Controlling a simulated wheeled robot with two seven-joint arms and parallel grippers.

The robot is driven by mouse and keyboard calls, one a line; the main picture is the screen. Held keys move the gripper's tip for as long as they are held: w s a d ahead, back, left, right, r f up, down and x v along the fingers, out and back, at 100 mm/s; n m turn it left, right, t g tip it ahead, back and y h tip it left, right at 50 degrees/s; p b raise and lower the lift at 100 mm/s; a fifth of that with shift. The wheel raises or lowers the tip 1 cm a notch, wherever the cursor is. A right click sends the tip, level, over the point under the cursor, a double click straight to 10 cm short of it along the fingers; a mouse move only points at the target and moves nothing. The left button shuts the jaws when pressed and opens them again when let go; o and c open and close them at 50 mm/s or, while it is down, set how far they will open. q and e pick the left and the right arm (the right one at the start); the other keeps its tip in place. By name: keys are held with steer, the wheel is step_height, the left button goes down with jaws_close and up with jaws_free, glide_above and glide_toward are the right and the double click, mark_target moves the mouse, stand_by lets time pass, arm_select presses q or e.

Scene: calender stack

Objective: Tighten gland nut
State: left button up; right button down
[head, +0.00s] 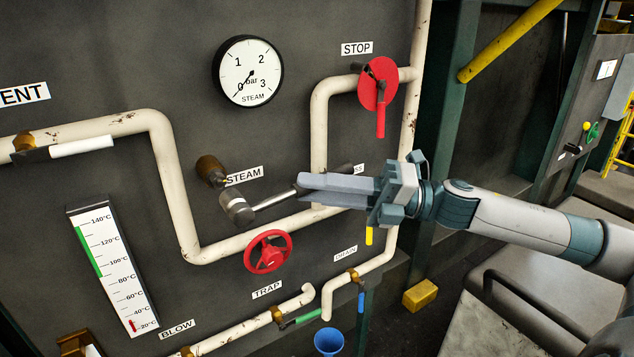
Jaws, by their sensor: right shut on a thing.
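A brass fitting (210,168) sticks out of the dark panel left of the STEAM label. Just below it is a grey cylindrical head (237,207), close to the fitting's stem. I cannot tell whether the head encloses a nut, and no separate gland nut shows clearly. A silver bar (274,200) runs from the head up and right to my right gripper (306,190). A dark end (347,169) shows behind the upper finger. My right gripper is shut on the bar, and its fingers hide part of it. My left gripper is not in view.
Cream pipes (170,185) run around the work spot. A red handwheel (268,252) sits below, and a red STOP valve (378,84) is above right. A steam gauge (247,71) and a thermometer (112,270) are on the panel. A yellow block (420,295) lies on the floor.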

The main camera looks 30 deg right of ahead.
steer(key=shift+w+r+p, duration=0.25)
steer(key=shift+w+p, duration=0.1)
steer(key=shift+w, duration=0.8)
steer(key=shift+w+f+p, duration=0.1)
steer(key=shift+w+p, duration=0.75)
steer(key=shift+w, duration=0.05)
steer(key=c, duration=2.3)
jaws_free()
jaws_close()
